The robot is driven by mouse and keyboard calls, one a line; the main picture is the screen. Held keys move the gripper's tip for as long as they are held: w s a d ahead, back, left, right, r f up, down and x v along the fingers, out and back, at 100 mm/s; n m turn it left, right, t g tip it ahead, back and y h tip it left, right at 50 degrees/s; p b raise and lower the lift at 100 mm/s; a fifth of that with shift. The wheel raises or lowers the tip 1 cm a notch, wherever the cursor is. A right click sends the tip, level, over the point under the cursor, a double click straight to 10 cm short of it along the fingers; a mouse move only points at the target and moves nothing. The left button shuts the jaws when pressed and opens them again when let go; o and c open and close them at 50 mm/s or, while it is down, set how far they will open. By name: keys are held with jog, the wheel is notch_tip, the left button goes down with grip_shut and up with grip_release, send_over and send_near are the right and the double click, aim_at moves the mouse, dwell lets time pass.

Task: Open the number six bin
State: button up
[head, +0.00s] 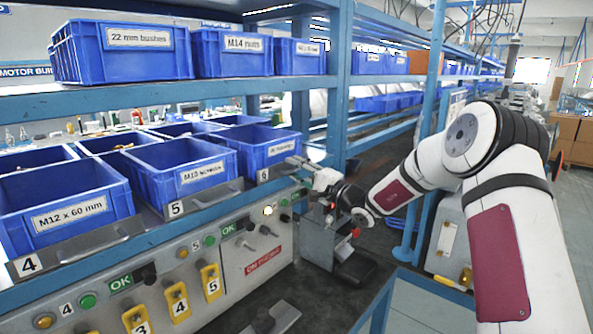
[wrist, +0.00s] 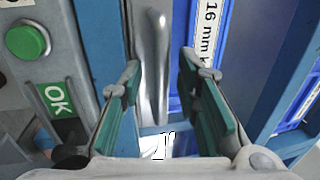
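The number six bin (head: 250,140) is a blue bin at the right end of the lower row in the head view. Below its front is a metal flap with a "6" plate (head: 262,175). In the wrist view part of the blue bin (wrist: 212,60) shows, with a label reading "16 mm". A shiny metal bar handle (wrist: 152,60) stands between the fingers of my gripper (wrist: 160,85). The fingers are apart, one on each side of the bar, with gaps visible. In the head view my gripper (head: 303,164) is at the right end of the number six flap.
Bins five (head: 180,172) and four (head: 65,208) stand to the left. Below is a grey control panel (head: 235,255) with buttons and yellow switches; a green button (wrist: 28,40) is near the left finger. A blue shelf post (head: 338,90) stands behind my gripper.

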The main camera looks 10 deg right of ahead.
jog(key=shift+c, duration=0.4)
grip_shut()
jog(key=r+p+v, duration=0.3)
jog(key=p+v, duration=0.2)
jog(key=v, duration=1.1)
jog(key=shift+s+d, duration=0.25)
jog(key=shift+s, duration=0.1)
jog(key=shift+o, duration=0.4)
grip_release()
